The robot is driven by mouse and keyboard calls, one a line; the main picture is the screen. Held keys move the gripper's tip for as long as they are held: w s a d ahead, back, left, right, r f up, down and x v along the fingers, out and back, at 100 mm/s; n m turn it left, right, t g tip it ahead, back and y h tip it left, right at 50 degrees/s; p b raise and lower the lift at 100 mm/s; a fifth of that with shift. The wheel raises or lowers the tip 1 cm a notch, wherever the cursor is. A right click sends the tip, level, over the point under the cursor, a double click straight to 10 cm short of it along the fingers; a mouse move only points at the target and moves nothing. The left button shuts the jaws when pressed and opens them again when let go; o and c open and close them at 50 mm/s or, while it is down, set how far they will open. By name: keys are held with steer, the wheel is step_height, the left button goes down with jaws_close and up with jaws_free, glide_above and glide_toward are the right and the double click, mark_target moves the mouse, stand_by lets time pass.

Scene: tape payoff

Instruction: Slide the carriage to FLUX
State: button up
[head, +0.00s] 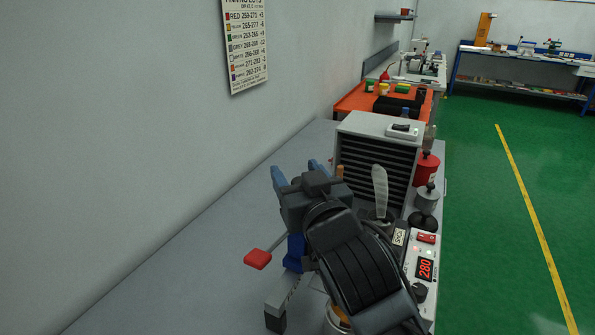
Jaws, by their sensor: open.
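My gripper (299,173) is in the head view above the grey bench, its blue-tipped fingers apart and pointing away from me, with nothing seen between them. Below it is a blue block (294,252), partly covered by my dark arm; it may be the carriage, but I cannot tell for sure. A red knob (258,259) on a thin grey rod sticks out to its left. A pale grey bar (282,292) with a dark foot lies under the block. No FLUX label can be read; my arm hides much of this area.
A grey louvred box (377,155) stands just beyond my gripper. At right are a unit with a red 280 display (425,269) and a red container (426,170). The grey bench (215,262) is clear at left, along the wall.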

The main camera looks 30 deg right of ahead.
steer(key=shift+c, duration=0.3)
jaws_close()
stand_by(0.3)
